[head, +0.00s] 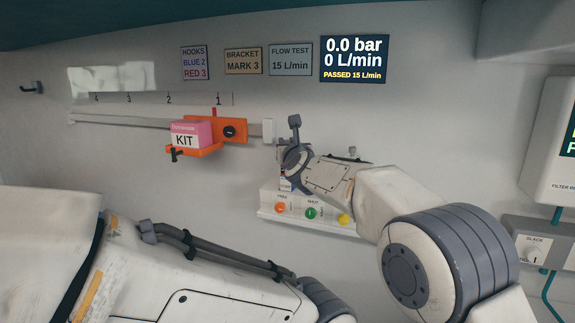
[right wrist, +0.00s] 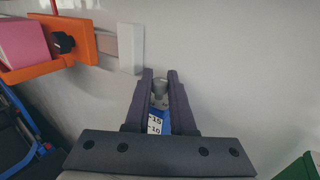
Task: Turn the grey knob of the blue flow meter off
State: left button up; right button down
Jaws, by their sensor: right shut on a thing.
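The blue flow meter (right wrist: 154,123) shows in the right wrist view between my gripper's fingers, with the marks 15 and 10 on its scale. Its grey knob (right wrist: 160,88) sits at the top, between the fingertips. My right gripper (right wrist: 160,78) is shut on the grey knob. In the head view my right wrist covers most of the flow meter. My left arm crosses the lower left of the head view, and its gripper is not seen. The wall display (head: 354,59) reads 0.0 bar, 0 L/min and PASSED 15 L/min.
A wall rail (head: 120,122) carries an orange bracket (head: 234,130) with a pink KIT box (head: 190,136), left of the gripper. A SLACK box (head: 533,246) is at right.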

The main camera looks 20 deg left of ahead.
jog(key=n+g+y+b, duration=0.1)
jog(key=b, duration=0.2)
jog(key=n+y+b, duration=0.1)
jog(key=y+b, duration=0.1)
jog(key=b, duration=0.1)
jog(key=shift+w+d+f+g+b, duration=0.1)
jog(key=shift+d+f+g+b, duration=0.05)
jog(key=shift+f+g+b, duration=0.2)
jog(key=shift+n+g+b, duration=0.25)
jog(key=shift+n+b, duration=0.05)
jog(key=shift+b, duration=0.05)
jog(key=shift+r+n+g+y, duration=0.2)
jog(key=shift+n+g+y, duration=0.45)
jog(key=shift+y, duration=0.25)
jog(key=shift+r+n+g+y+p, duration=0.2)
jog(key=shift+n+g+y+p, duration=0.45)
jog(key=shift+n+g+y, duration=0.4)
pick_arm(q)
jog(key=shift+f+p, duration=1.05)
jog(key=shift+f, duration=1.95)
pick_arm(e)
jog(key=shift+f+n+g+y, duration=0.15)
jog(key=shift+n+g+y, duration=0.35)
jog(key=shift+g, duration=0.7)
jog(key=c, duration=0.8)
grip_release()
jog(key=shift+o, duration=0.2)
